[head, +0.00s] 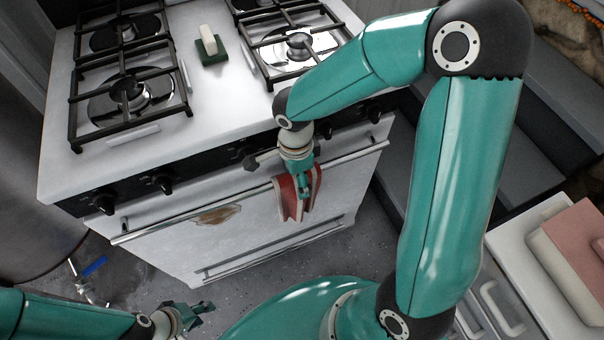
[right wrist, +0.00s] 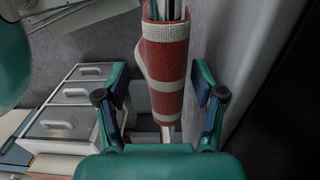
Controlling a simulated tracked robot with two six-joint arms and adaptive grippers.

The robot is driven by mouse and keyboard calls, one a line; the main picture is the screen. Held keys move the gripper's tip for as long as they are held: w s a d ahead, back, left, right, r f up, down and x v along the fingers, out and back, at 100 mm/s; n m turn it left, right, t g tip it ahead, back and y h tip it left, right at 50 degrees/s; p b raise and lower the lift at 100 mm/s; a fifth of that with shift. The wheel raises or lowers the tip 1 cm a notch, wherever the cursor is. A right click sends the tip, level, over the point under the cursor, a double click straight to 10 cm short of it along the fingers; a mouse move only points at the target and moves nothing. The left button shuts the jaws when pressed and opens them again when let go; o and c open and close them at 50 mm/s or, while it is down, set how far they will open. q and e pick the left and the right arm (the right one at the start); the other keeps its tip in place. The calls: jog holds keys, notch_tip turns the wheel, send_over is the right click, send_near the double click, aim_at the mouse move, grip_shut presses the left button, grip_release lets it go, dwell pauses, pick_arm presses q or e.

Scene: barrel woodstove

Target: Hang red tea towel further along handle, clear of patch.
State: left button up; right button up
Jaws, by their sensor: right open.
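The red tea towel (head: 289,203), with pale stripes, hangs over the oven door handle (head: 165,229) toward the handle's right part. A brown patch (head: 215,214) marks the white oven door to the left of the towel. My right gripper (head: 304,188) is at the towel, hiding part of it. In the right wrist view its fingers (right wrist: 162,92) are open, one on each side of the towel (right wrist: 165,68), with gaps on both sides. My left gripper (head: 205,313) is low over the floor, away from the towel; its fingers look apart and empty.
The stove top (head: 195,90) holds burner grates and a green sponge holder (head: 211,54) with a pale block. Dark knobs (head: 163,185) line the front above the handle. A white drawer unit (head: 510,262) stands at the lower right. A blue-handled item (head: 95,267) is at the lower left.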

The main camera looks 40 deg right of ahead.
jog(key=shift+w+r, duration=0.15)
jog(key=shift+w, duration=0.1)
